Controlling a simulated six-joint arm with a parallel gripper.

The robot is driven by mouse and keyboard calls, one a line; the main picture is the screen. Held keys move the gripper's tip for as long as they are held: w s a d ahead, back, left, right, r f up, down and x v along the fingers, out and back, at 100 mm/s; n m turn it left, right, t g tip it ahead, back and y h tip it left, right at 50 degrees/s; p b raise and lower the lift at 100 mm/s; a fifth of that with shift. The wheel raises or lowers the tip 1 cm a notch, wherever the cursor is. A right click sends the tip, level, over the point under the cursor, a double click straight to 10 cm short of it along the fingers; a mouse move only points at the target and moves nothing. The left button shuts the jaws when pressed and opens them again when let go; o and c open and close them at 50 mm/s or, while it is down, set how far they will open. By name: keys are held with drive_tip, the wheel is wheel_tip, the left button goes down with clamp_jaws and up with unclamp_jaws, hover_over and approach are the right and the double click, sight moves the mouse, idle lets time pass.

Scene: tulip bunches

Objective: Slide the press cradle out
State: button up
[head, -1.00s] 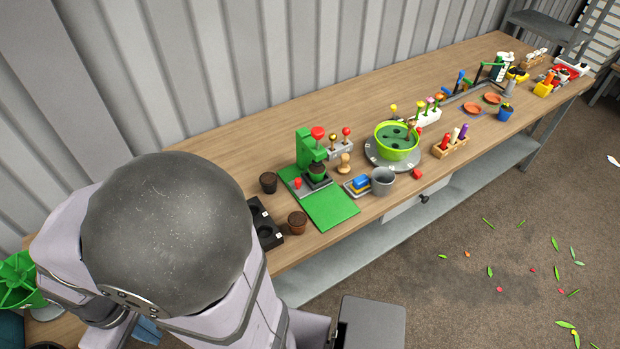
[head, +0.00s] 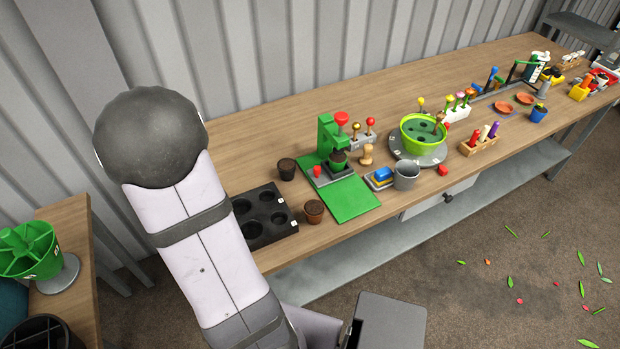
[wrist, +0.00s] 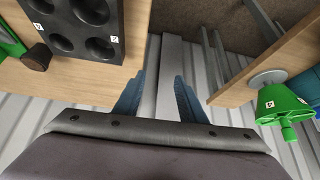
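The green press (head: 328,138) with a red knob stands on the bench in the head view. Its dark cradle (head: 345,171) sits under the press head with a small pot (head: 338,159) in it. A flat green plate (head: 352,198) extends in front of the press. My gripper (wrist: 156,95) shows in the wrist view as two blue fingers spread apart, with nothing between them. In the head view it is hidden, and my arm is left of the press, well away from it. The wrist view shows only a green edge (wrist: 10,42) at its left, which may be the plate.
A black tray with round holes (head: 262,222) lies left of the press. Brown pots (head: 287,169) (head: 314,211) stand close by. A grey cup (head: 406,175) and a wooden stamp (head: 367,154) are on the right. A green wheel-like holder (head: 32,250) stands on a side table.

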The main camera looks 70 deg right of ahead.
sight(317, 170)
drive_tip(key=s+d+f+m+h+b, duration=0.1)
drive_tip(key=s+d, duration=0.2)
drive_tip(key=d, duration=0.2)
drive_tip(key=s+d+f+m+h+b, duration=0.1)
drive_tip(key=s+d+f+m+h, duration=0.1)
drive_tip(key=d, duration=0.3)
drive_tip(key=s+d+f+m+h+b, duration=0.1)
drive_tip(key=s+d+h, duration=0.1)
drive_tip(key=s+d, duration=0.2)
drive_tip(key=shift+d+f+m+g, duration=0.15)
drive_tip(key=shift+d+f, duration=0.05)
drive_tip(key=shift+d, duration=0.35)
drive_tip(key=shift+d+f+m+g, duration=0.15)
drive_tip(key=shift+d, duration=0.35)
drive_tip(key=s+d+m+g+h, duration=0.1)
drive_tip(key=s+d, duration=0.1)
drive_tip(key=s, duration=0.2)
drive_tip(key=s+d+m+g+h+b, duration=0.1)
drive_tip(key=s+d, duration=0.2)
drive_tip(key=s, duration=0.2)
drive_tip(key=s+d+f+m+h+b, duration=0.1)
drive_tip(key=s+d+h, duration=0.1)
drive_tip(key=s+d, duration=0.1)
drive_tip(key=shift+s+d+m+g, duration=0.2)
drive_tip(key=shift+s+m+g, duration=0.2)
drive_tip(key=shift+s, duration=0.5)
drive_tip(key=shift+s+d, duration=0.15)
drive_tip(key=shift+s, duration=0.2)
drive_tip(key=shift+p+x, duration=0.75)
drive_tip(key=shift+x, duration=2.85)
